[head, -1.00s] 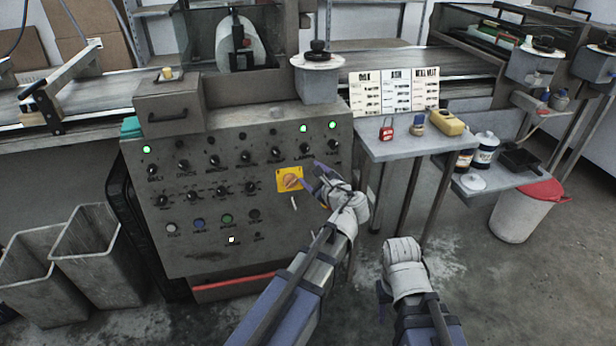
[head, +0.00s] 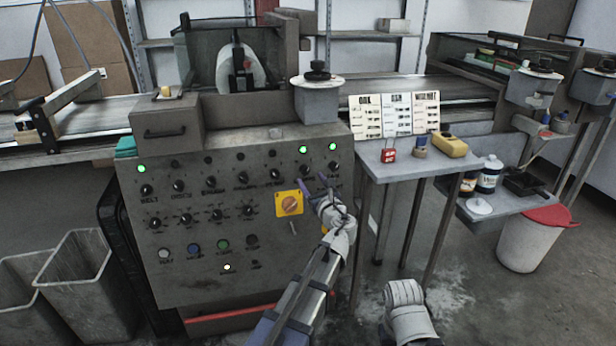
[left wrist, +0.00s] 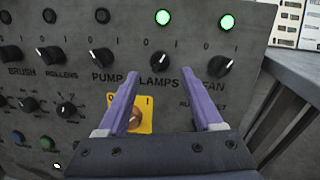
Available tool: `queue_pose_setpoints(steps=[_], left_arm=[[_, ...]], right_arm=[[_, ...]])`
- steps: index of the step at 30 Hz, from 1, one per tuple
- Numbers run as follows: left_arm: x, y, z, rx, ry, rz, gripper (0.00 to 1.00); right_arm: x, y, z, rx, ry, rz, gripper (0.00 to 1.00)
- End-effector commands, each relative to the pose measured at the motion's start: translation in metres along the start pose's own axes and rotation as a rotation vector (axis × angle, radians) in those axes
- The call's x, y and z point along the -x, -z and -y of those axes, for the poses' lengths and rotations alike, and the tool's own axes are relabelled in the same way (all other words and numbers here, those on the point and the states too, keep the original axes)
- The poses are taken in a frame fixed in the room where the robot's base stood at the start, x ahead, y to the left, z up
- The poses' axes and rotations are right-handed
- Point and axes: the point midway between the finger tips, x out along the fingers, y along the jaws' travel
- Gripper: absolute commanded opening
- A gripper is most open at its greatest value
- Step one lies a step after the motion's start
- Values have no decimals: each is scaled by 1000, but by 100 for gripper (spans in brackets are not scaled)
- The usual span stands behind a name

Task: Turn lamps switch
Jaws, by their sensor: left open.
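The lamps switch (left wrist: 158,61) is a black knob on the grey control panel, above its LAMPS label; the lit green light above it (left wrist: 163,17) glows. The knob also shows in the head view (head: 304,172), small. My left gripper (left wrist: 158,74) is open, its purple fingers pointing at the panel on either side of the lamps label, just below the knob. Nothing is between the fingers. In the head view the left gripper (head: 313,185) is in front of the panel's upper right. My right gripper is out of frame; only its arm shows.
The fan knob (left wrist: 220,66), under another lit green light, is just right, and the pump knob (left wrist: 102,58) just left. A yellow plate with an orange rotary switch (head: 289,204) is below. A side table (head: 400,165) with a red padlock stands right of the panel.

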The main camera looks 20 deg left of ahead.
Motion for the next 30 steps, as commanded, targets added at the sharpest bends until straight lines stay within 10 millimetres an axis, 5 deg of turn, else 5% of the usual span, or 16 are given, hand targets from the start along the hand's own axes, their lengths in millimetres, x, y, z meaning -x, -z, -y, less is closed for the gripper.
queue_pose_setpoints(steps=[6,16,30], left_arm=[[-35,0,2,1,-1,0,67],[-41,0,0,1,0,0,67],[-41,0,0,1,0,0,16]], right_arm=[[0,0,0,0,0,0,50],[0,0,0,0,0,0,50],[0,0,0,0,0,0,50]])
